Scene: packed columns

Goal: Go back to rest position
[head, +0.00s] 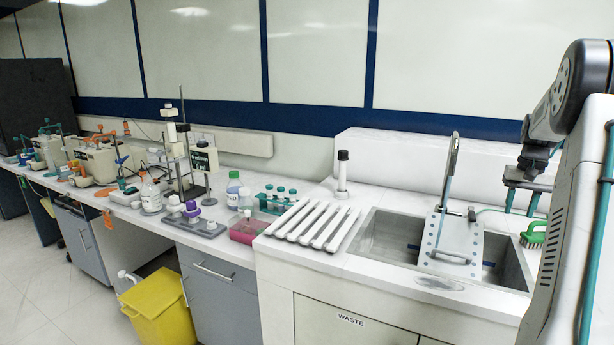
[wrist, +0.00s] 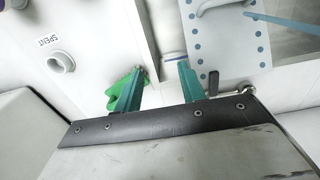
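My gripper (head: 521,205) hangs at the right of the head view, above the counter right of the sink. In the wrist view its two green fingers (wrist: 158,88) stand apart with nothing between them, so it is open and empty. My grey arm (head: 570,90) is bent above it. A green brush (head: 533,234) lies on the counter below the gripper. In the wrist view the brush (wrist: 117,88) shows partly behind the left finger.
The sink (head: 385,232) holds a slanted white perforated board (head: 450,246). A white rack (head: 310,222) and an upright black-capped column (head: 342,172) stand to its left. Bottles, tube racks and instruments crowd the left bench. A port labelled SPENT (wrist: 60,62) shows in the wrist view.

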